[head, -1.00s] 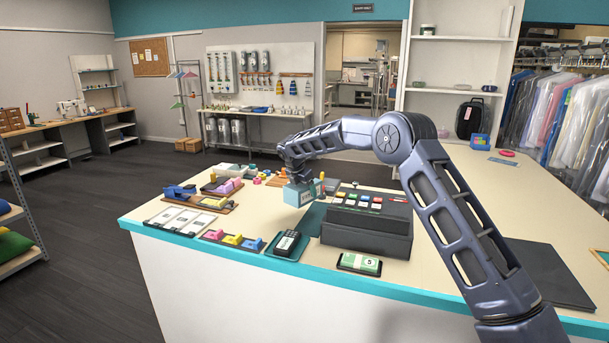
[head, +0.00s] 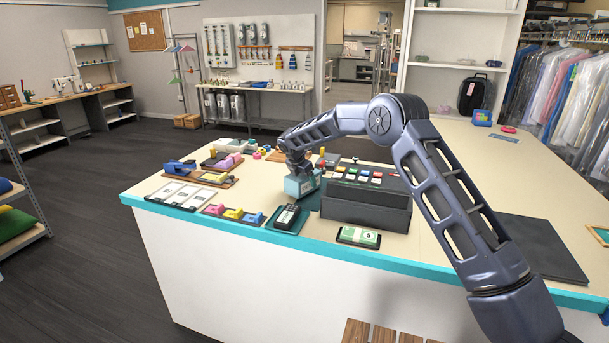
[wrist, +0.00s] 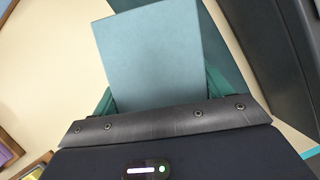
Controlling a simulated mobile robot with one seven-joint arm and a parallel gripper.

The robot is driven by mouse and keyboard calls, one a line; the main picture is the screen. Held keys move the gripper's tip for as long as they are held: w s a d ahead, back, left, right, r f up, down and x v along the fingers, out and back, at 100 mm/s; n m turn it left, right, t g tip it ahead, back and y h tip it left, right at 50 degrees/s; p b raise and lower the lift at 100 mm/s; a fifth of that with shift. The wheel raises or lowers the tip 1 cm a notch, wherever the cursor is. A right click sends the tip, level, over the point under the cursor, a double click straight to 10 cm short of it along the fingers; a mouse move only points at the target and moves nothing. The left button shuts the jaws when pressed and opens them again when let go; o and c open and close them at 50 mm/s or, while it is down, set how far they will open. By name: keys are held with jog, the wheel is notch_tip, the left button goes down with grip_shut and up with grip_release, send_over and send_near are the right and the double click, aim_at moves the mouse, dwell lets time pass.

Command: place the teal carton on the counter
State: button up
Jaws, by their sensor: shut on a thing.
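The teal carton (head: 302,186) is a small light-teal box at the left of the cash register on the counter (head: 264,274). My gripper (head: 300,172) is above it and shut on it. In the wrist view the carton (wrist: 150,55) fills the space between the green fingers of my gripper (wrist: 160,88). The carton is at or very close to the counter top, next to a dark green mat. I cannot tell whether its underside touches. Its far side is hidden.
White cards (head: 176,194) and colored clips (head: 233,213) lie left.

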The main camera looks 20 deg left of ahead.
jog(key=shift+f, duration=0.3)
jog(key=shift+f, duration=0.35)
dwell(0.4)
jog(key=o, duration=1.2)
jog(key=shift+o, duration=0.2)
